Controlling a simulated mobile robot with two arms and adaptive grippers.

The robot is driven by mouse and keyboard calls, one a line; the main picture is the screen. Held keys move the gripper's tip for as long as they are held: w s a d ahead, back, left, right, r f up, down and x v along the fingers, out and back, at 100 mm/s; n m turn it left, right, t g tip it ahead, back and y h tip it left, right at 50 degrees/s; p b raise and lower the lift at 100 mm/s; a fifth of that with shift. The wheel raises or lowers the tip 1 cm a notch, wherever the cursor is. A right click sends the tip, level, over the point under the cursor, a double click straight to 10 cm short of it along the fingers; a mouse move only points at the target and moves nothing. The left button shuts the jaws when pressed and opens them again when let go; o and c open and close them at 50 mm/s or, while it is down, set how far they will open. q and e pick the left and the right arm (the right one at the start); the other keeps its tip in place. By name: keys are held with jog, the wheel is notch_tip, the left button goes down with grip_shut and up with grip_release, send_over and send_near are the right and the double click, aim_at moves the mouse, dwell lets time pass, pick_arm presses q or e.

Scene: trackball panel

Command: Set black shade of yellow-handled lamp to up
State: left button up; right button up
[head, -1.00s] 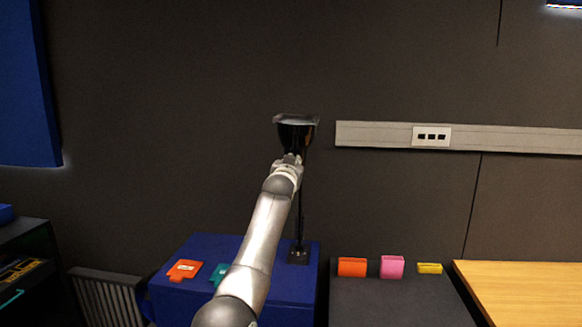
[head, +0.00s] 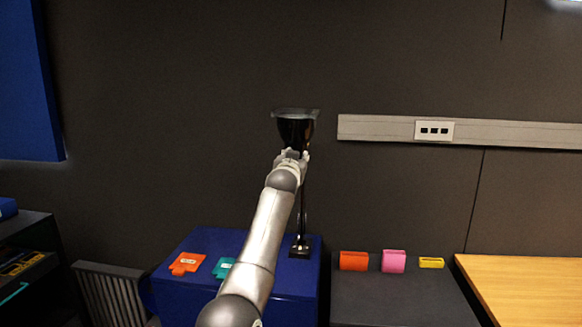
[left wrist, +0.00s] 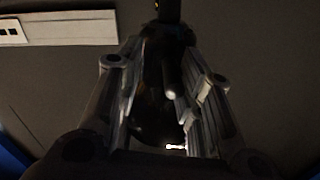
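The lamp stands on the blue cabinet, and its black shade (head: 296,131) is at the top of a thin dark stem with the wide rim facing up. No yellow handle can be made out. My left gripper (head: 291,156) is right at the lower part of the shade in the head view and hides part of the lamp. In the left wrist view the fingers of my left gripper (left wrist: 166,95) are apart, with the dark shade (left wrist: 153,115) between or just beyond them. Contact cannot be told. My right gripper is not in view.
The blue cabinet (head: 288,282) carries an orange piece (head: 187,263) and a teal piece (head: 223,267). A dark cabinet (head: 390,300) to the right holds orange, pink and yellow holders. A wooden table (head: 525,285) is at far right. The wall is behind the lamp.

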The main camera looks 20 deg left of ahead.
pick_arm(q)
jog(key=v, duration=1.1)
jog(key=shift+s+r, duration=0.2)
jog(key=shift+s, duration=0.1)
dwell(0.3)
